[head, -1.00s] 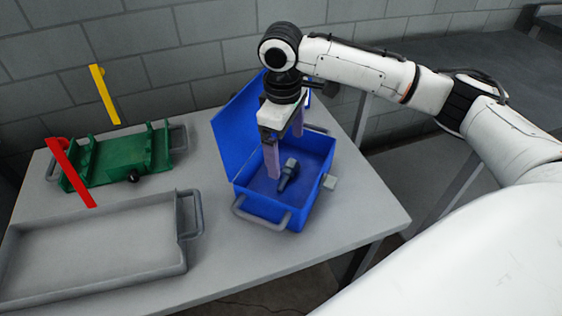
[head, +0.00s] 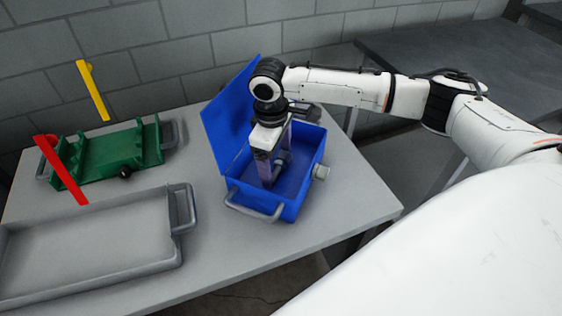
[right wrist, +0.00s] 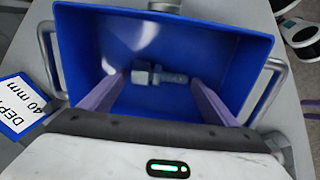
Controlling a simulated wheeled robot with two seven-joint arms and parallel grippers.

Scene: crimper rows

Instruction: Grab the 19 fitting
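In the right wrist view the right gripper (right wrist: 159,82) has one finger on each side of the fitting, with gaps visible. My left gripper is not in view.
The blue lid (head: 231,115) stands open at the box's back left. A grey tray (head: 150,268) lies left. Behind it is a green holder (head: 105,178) with red (head: 62,172) and yellow (head: 93,92) bars. A "DEPTH 40 mm" label (right wrist: 22,105) is beside the box.

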